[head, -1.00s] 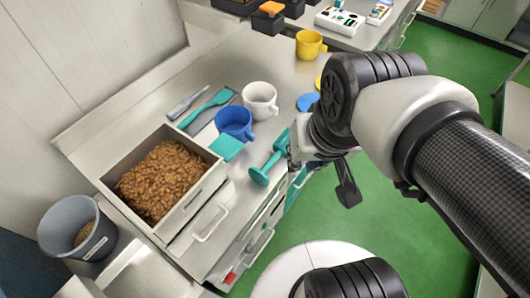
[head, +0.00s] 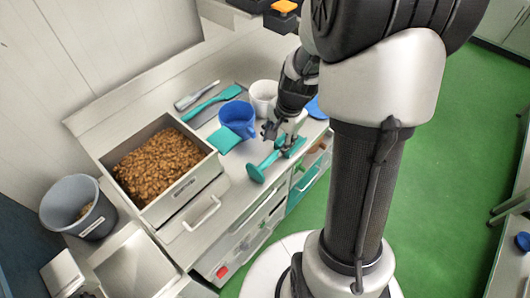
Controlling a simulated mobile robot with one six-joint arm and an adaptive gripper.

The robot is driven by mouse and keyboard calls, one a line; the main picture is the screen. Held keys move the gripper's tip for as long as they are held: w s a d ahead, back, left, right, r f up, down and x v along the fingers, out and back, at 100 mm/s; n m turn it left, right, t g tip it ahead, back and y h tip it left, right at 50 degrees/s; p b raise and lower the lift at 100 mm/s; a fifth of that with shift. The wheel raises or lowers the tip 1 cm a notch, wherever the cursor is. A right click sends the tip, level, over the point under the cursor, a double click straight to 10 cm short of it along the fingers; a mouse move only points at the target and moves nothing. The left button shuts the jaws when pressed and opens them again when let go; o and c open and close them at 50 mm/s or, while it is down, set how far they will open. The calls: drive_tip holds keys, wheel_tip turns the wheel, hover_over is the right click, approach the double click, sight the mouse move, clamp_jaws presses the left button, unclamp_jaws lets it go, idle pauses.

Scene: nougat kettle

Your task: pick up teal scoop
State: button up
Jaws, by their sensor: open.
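The teal scoop (head: 264,169) lies on the steel counter near its front edge, right of the drawer of brown pieces. Its rounded near end is clear to see; its far end is partly hidden by my gripper. My gripper (head: 280,140) is open and points down at the far part of the scoop. One finger shows on the left side and one on the right. I cannot tell whether the fingers touch the scoop.
A blue mug (head: 238,119) and a white mug (head: 262,95) stand close behind my gripper. A teal flat scraper (head: 224,139) and a teal spatula (head: 213,103) lie to the left. The open drawer (head: 207,170) holds brown pieces; a grey bucket (head: 78,208) stands at left.

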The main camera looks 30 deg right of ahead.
sight(272, 157)
drive_tip(key=f+b, duration=0.1)
drive_tip(key=f, duration=0.1)
drive_tip(key=w+f, duration=0.1)
drive_tip(key=f, duration=0.2)
drive_tip(key=f+b, duration=0.1)
drive_tip(key=f, duration=0.2)
drive_tip(key=shift+w+a+b, duration=0.2)
drive_tip(key=shift+w+b, duration=0.05)
drive_tip(key=shift+b, duration=0.1)
drive_tip(key=f+b, duration=0.1)
drive_tip(key=f, duration=0.1)
drive_tip(key=w+f+b, duration=0.1)
drive_tip(key=f, duration=0.2)
drive_tip(key=shift+d+f+b, duration=0.1)
drive_tip(key=shift+d+b, duration=0.05)
drive_tip(key=shift+b, duration=0.2)
drive_tip(key=shift+c, duration=0.6)
clamp_jaws()
